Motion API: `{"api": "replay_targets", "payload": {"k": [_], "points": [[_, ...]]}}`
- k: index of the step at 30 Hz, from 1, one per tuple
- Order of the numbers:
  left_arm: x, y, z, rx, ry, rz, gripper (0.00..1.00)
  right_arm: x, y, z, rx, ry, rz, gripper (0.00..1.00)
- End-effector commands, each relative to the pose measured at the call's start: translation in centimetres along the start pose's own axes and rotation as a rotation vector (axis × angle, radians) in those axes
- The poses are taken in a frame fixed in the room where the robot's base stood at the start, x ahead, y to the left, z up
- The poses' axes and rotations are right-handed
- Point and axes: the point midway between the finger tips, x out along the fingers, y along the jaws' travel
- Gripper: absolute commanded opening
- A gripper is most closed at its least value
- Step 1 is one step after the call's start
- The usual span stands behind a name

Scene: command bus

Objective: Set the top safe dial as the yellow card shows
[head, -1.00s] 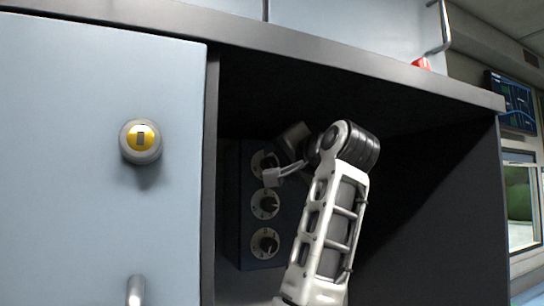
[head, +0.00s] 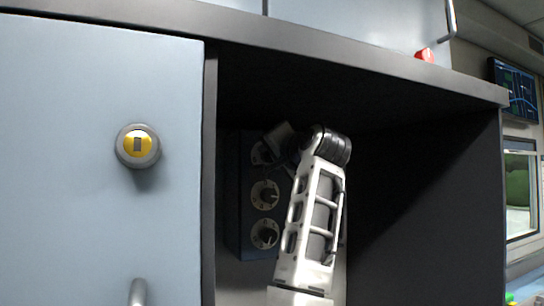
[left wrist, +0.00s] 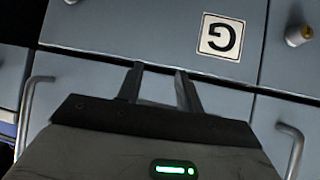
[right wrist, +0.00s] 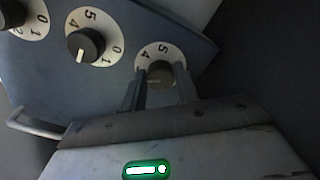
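The safe (head: 246,240) is a dark blue box with a column of three dials inside the open compartment. The top dial (head: 259,153) is partly covered by my right gripper (head: 277,142) in the head view. In the right wrist view, my right gripper (right wrist: 159,68) has its fingers apart, with the top dial (right wrist: 147,52) right at the tips; its knob shows between them, and contact cannot be told. The middle dial (head: 265,194) and bottom dial (head: 265,234) are uncovered. My left gripper (left wrist: 157,75) is open and empty, facing blue-grey cabinet fronts. No yellow card shows.
A blue-grey door (head: 70,200) with a round yellow-centred lock (head: 138,146) stands left of the compartment. The dark shelf edge (head: 340,60) runs above my right arm. The compartment's right side is empty. A panel marked G (left wrist: 221,36) shows in the left wrist view.

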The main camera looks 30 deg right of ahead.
Motion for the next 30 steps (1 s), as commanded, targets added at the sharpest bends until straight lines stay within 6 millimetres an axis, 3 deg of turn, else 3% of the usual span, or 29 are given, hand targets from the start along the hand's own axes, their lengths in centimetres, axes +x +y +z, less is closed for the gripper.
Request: {"api": "replay_targets", "payload": {"k": [11, 30], "points": [[-0.02, 0.21, 0.09, -0.001, -0.002, 0.004, 0.36, -0.02, 0.14, -0.06, -0.100, 0.001, 0.004, 0.08], [-0.10, 0.12, -0.10, -0.001, 0.001, 0.002, 0.36, -0.03, 0.26, -0.16, -0.631, 0.001, 0.004, 0.08]]}}
